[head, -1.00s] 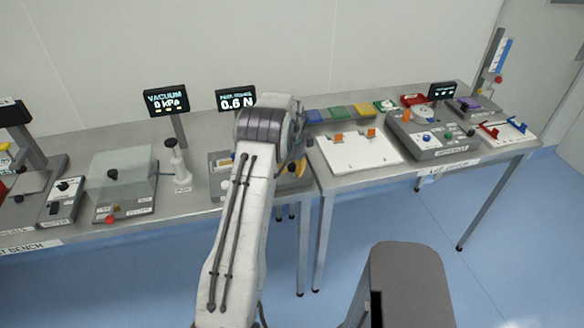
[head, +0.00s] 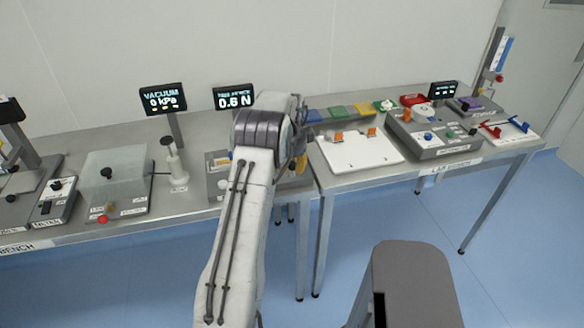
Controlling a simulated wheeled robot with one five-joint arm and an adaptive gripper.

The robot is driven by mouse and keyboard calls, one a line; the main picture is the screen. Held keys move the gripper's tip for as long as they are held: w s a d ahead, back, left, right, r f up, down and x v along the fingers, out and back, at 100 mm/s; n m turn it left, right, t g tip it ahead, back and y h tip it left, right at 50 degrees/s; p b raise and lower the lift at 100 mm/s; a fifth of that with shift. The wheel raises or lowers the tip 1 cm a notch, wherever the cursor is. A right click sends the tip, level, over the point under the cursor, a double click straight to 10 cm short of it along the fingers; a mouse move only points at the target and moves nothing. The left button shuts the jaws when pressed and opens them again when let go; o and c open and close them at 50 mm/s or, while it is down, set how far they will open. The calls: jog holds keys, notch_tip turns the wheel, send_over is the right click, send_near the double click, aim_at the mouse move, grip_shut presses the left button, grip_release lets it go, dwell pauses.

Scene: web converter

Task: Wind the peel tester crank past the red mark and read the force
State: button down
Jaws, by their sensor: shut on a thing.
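The force display (head: 233,97) stands at the back of the left bench and reads 0.6 N. The peel tester (head: 217,182) is below it, mostly hidden behind my arm; only its left edge and a yellow-orange part at the right show. My gripper (head: 299,146) is at the tester's right side, largely hidden by my own wrist. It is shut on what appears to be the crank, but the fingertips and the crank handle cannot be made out. The red mark is not visible.
The vacuum display (head: 164,99) reads 0 kPa, above a clear-lidded box (head: 117,180) and a white hand pump (head: 176,165). On the right bench are a white board (head: 358,151) with orange clips and a grey device (head: 432,138).

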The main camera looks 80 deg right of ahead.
jog(key=c, duration=0.9)
grip_release()
jog(key=r, duration=0.4)
jog(key=a+r, duration=0.1)
jog(key=r, duration=0.3)
jog(key=a+r, duration=0.1)
jog(key=r, duration=0.2)
jog(key=shift+a+r, duration=0.15)
jog(key=shift+r, duration=0.25)
